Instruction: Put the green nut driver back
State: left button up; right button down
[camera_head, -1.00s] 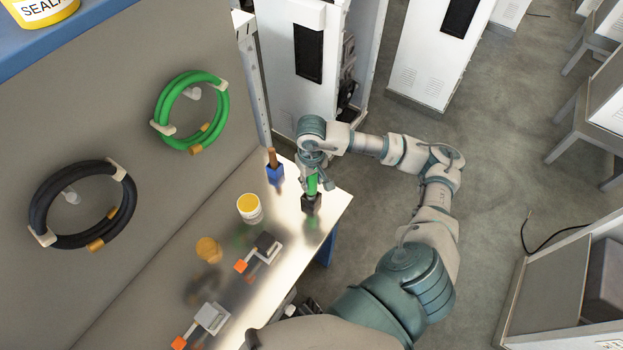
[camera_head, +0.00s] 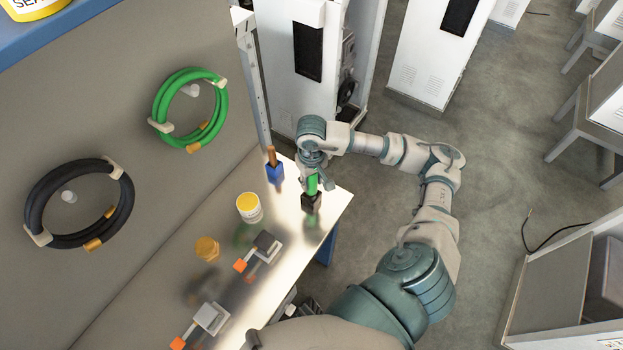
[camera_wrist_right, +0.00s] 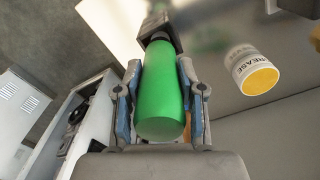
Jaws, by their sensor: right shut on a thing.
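The green nut driver (camera_head: 312,184) stands upright with its lower end at the black holder (camera_head: 311,202) near the right end of the bench. My right gripper (camera_head: 314,178) is above the holder and shut on the green handle. In the right wrist view the green handle (camera_wrist_right: 160,95) fills the space between the two fingers (camera_wrist_right: 160,100), with the dark holder (camera_wrist_right: 157,25) at its far end. How deep the driver sits in the holder is hidden. My left gripper is not in view.
A blue holder (camera_head: 275,174) with a brown handle stands left of the black one. A yellow-topped grease tub (camera_head: 249,208), an amber piece (camera_head: 207,248) and two orange-ended clamp-like pieces (camera_head: 262,249) (camera_head: 207,321) are on the bench (camera_head: 296,240). Hoses hang on the panel.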

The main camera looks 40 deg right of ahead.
jog(key=c, duration=0.7)
grip_release()
jog(key=shift+o, duration=0.4)
jog(key=shift+f, duration=0.1)
notch_tip(320, 180, up, 12)
jog(key=shift+f, duration=0.1)
